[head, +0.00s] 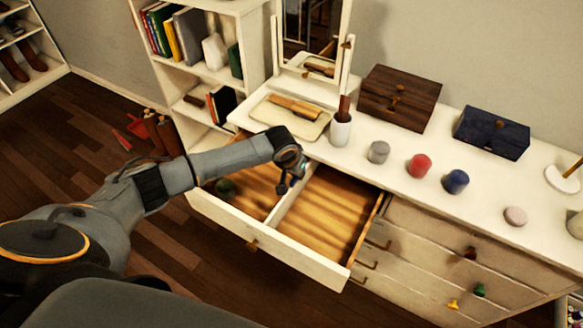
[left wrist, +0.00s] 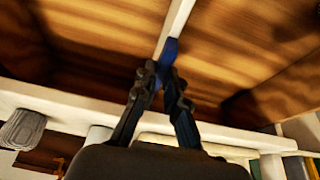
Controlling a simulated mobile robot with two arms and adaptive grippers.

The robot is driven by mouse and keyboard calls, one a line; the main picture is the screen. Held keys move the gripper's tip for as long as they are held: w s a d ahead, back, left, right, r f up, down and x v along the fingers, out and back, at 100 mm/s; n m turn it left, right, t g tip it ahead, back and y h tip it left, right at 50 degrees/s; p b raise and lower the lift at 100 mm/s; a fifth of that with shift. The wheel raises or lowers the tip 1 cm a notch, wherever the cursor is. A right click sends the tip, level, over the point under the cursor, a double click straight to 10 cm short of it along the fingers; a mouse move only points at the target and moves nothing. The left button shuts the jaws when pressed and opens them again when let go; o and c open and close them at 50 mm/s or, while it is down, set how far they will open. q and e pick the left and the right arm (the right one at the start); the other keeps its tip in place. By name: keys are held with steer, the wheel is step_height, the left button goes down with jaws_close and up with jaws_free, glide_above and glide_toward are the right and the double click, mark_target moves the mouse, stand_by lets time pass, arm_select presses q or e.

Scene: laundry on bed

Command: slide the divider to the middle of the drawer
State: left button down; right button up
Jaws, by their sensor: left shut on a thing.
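The drawer (head: 300,262) of the white dresser is pulled open, and its wooden floor shows. The divider (head: 292,204) is a thin white strip running from back to front, close to the middle of the drawer's width. It also shows in the left wrist view (left wrist: 177,22). My left gripper (head: 284,187) reaches down into the drawer at the divider. In the left wrist view its fingers (left wrist: 163,72) are shut on the divider, with a blue fingertip against it. The part between the fingertips is hidden. My right gripper is not in view.
The dresser top (head: 350,160) holds a tray (head: 290,117), a cup with a brush (head: 340,130), several jars, a brown box (head: 398,97) and a blue box (head: 491,132). The right compartment looks empty.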

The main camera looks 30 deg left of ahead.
arm_select(q)
steer(key=c, duration=1.4)
jaws_free()
steer(key=shift+r, duration=0.1)
steer(key=v, duration=1.1)
steer(key=shift+s+r, duration=0.25)
steer(key=shift+r, duration=0.1)
